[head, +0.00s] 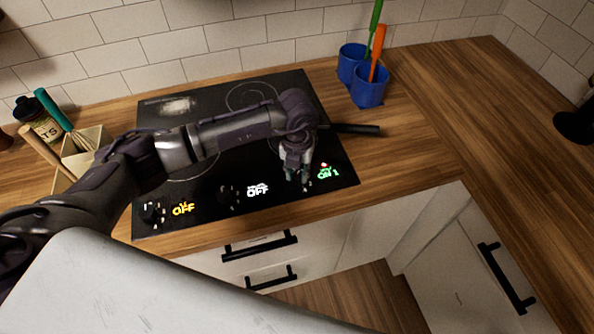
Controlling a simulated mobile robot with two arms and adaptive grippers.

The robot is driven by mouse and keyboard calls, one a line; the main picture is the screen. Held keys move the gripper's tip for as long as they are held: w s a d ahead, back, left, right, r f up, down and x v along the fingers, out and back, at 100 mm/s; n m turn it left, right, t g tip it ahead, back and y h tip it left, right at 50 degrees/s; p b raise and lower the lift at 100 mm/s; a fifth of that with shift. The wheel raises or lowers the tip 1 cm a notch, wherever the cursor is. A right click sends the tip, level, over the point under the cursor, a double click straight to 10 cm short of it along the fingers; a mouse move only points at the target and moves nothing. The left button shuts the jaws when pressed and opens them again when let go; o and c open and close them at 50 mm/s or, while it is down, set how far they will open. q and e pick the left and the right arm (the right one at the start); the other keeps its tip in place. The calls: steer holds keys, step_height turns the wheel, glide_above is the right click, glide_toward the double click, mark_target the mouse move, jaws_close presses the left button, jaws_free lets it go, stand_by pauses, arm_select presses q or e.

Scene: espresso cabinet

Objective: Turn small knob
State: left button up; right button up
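The black cooktop (215,170) is set in the wooden counter. Its front edge has a left knob (152,213) beside an orange "OFF" and a middle knob (228,197) beside a white "OFF". A green "ON 1" display (327,172) with a red mark glows at the right. My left gripper (297,182) points down just left of that display, at the cooktop's front right. The knob there is hidden or too small to make out, so I cannot tell whether the fingers touch or hold it. My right gripper is out of view.
A black bar-like handle (355,129) sticks out right from behind my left wrist. Blue cups (369,88) with green and orange utensils stand at the back right. A utensil box (88,140) and jar (38,120) are at left. The right counter (480,110) is mostly clear.

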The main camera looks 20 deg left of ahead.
arm_select(q)
jaws_close()
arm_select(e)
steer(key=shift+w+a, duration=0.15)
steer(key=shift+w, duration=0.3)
arm_select(q)
steer(key=shift+n, duration=0.3)
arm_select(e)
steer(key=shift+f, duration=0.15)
arm_select(q)
steer(key=n+b, duration=0.1)
steer(key=n, duration=0.3)
steer(key=shift+b, duration=0.4)
steer(key=n, duration=0.2)
steer(key=shift+n, duration=0.3)
steer(key=shift+n+b, duration=0.3)
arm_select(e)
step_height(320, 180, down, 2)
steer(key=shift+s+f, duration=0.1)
arm_select(q)
steer(key=o, duration=0.9)
jaws_free()
steer(key=shift+c, duration=0.2)
